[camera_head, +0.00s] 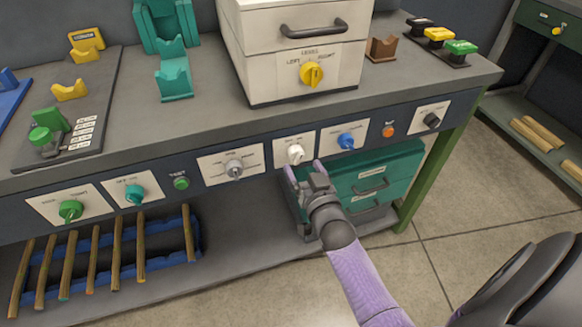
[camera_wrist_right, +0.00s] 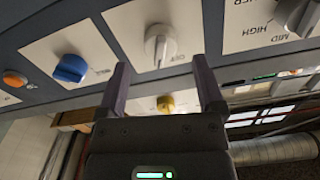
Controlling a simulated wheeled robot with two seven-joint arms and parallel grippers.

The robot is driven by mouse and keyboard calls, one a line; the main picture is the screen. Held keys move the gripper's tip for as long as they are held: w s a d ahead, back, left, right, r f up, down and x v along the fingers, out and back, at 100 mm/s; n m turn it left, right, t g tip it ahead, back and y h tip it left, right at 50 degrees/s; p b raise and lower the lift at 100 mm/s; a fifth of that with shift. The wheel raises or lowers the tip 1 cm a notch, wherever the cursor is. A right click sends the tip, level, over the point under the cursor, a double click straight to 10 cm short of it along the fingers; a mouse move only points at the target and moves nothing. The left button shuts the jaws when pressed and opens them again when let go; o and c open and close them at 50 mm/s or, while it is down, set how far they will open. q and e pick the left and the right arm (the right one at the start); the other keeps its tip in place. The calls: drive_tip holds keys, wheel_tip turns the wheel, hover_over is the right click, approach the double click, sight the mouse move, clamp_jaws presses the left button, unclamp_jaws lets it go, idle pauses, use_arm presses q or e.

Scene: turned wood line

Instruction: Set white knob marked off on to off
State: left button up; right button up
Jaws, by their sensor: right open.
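The white knob (camera_head: 295,154) sits on a white plate on the dark blue front panel of the bench, between a grey knob and a blue knob. In the right wrist view the white knob (camera_wrist_right: 160,45) is just beyond my fingertips, its ridge running nearly up and down the picture. Small lettering beside it is too blurred to read surely. My right gripper (camera_head: 304,169) is open and empty, just below and in front of the knob; its fingers (camera_wrist_right: 163,72) are spread wider than the knob and seem apart from it. My left gripper is not in view.
A blue knob (camera_head: 346,141) is close on the right and a grey knob (camera_head: 234,168) on the left. Further along are a teal knob (camera_head: 135,194), a green knob (camera_head: 70,210) and an orange button (camera_head: 388,131). Teal drawers (camera_head: 372,181) stand beneath, behind my right arm.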

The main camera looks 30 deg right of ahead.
sight(299, 161)
drive_tip(key=x, duration=0.2)
drive_tip(key=shift+w+f+b, duration=0.2)
drive_tip(key=shift+w+b, duration=0.2)
drive_tip(key=shift+w+d, duration=0.15)
drive_tip(key=shift+w, duration=0.1)
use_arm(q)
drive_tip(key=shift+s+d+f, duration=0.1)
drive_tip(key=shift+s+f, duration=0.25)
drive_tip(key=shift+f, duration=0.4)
use_arm(e)
drive_tip(key=shift+w+r, duration=0.1)
drive_tip(key=shift+r, duration=0.05)
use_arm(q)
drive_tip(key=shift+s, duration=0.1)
use_arm(e)
drive_tip(key=c, duration=0.4)
clamp_jaws()
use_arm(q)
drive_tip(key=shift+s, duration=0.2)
